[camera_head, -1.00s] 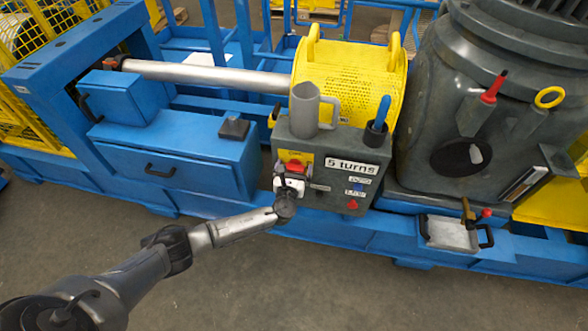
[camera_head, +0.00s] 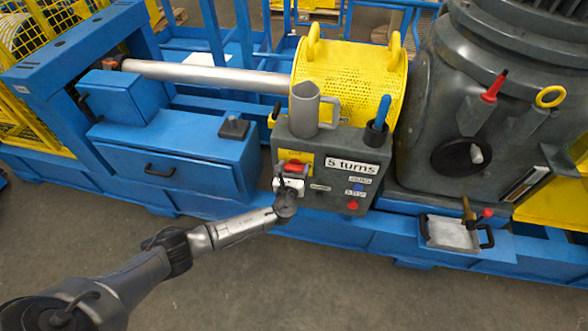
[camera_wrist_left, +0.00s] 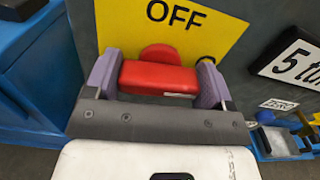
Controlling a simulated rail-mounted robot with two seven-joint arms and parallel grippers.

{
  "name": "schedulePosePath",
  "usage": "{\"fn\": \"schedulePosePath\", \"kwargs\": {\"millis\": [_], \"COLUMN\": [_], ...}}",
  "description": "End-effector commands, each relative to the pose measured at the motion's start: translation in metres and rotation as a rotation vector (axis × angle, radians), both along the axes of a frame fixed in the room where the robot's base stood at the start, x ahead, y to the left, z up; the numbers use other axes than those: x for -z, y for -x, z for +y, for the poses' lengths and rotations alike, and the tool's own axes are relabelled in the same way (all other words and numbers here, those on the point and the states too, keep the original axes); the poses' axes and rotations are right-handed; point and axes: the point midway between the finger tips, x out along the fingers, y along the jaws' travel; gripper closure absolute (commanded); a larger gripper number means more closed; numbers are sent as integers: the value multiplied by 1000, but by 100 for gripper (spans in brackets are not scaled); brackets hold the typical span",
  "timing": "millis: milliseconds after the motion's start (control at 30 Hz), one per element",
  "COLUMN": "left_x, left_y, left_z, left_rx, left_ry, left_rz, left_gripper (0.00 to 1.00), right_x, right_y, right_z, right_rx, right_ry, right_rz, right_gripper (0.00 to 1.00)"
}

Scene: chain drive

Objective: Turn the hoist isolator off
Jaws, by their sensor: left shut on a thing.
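The hoist isolator's red handle (camera_head: 292,167) sits on the front of a grey control box (camera_head: 334,196), in front of a yellow plate (camera_head: 303,157). In the left wrist view the red handle (camera_wrist_left: 158,79) lies nearly level, below the word OFF on the yellow plate (camera_wrist_left: 190,38). My left gripper (camera_head: 290,175) is at the handle. In the wrist view its purple fingers (camera_wrist_left: 157,82) stand one at each end of the red handle, shut on it. The handle's rear is hidden. My right gripper is not in view.
A grey mug (camera_head: 304,108) and a blue-handled tool in a holder (camera_head: 377,122) are on top of the box. A "5 turns" label (camera_head: 352,166) and a red button (camera_head: 352,205) are on its front. The floor in front is clear.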

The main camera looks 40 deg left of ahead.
Motion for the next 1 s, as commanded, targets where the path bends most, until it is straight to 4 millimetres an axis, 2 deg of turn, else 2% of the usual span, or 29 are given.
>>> {"fn": "schedulePosePath", "kwargs": {"millis": [1000], "left_x": [5], "left_y": [1], "left_z": [1], "left_rx": [0], "left_ry": [836], "left_rz": [-429], "left_gripper": [47], "right_x": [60], "right_y": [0], "right_z": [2], "right_rx": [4], "right_ry": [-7], "right_rz": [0], "right_gripper": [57]}}
